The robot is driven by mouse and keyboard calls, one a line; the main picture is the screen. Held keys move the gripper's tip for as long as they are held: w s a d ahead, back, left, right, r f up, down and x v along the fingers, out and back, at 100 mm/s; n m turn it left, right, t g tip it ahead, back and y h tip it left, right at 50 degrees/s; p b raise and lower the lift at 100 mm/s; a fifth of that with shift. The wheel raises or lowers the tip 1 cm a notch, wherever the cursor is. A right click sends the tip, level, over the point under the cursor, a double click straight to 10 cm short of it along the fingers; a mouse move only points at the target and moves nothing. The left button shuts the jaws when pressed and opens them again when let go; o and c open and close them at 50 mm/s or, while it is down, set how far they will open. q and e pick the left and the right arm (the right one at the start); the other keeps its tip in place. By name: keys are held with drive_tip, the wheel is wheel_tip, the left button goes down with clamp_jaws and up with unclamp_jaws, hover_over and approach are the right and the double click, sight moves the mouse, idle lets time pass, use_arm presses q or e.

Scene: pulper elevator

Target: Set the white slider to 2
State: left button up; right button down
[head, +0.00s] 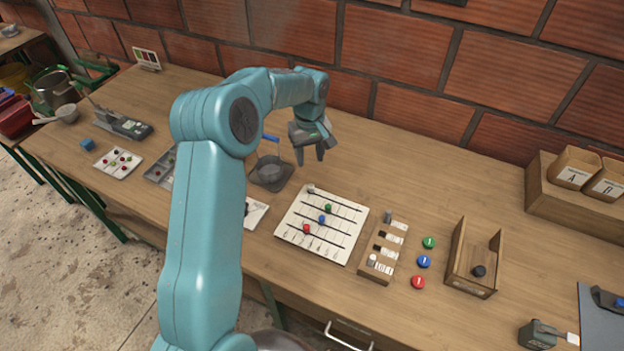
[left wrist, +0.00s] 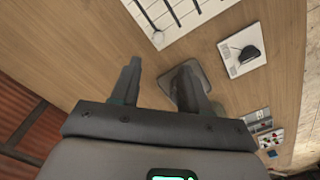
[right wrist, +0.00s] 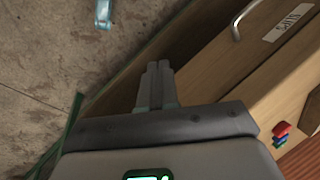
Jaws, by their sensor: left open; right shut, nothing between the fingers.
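The white slider board (head: 290,232) lies on the table and carries several dark tracks. A small whitish knob, the white slider (head: 311,189), sits at the left end of the farthest track. Green (head: 327,208), blue (head: 322,220) and red (head: 306,228) knobs sit on the other tracks. The scale digits are too small to read. My left gripper (head: 310,158) is open and empty, above the table behind the board. In the left wrist view part of the board (left wrist: 160,38) shows beyond the fingers. My right gripper (right wrist: 158,72) is shut and empty, low by the table's front.
A dark scale-like stand with a pan (head: 270,172) is left of the left gripper. Right of the board are a wooden switch block (head: 378,262), coloured discs (head: 424,261) and a wooden box (head: 472,283). A brick wall (head: 420,112) closes the back.

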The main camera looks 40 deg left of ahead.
sight(310, 186)
use_arm(q)
wheel_tip(310, 186, down, 10)
drive_tip(key=shift+f+p, duration=0.25)
drive_tip(key=shift+p, duration=0.7)
drive_tip(key=shift+w+d+f, duration=0.1)
drive_tip(key=shift+w+f, duration=0.1)
drive_tip(key=shift+f, duration=0.3)
drive_tip(key=shift+s+r, duration=0.1)
drive_tip(key=shift+s, duration=0.05)
drive_tip(key=shift+c, duration=0.3)
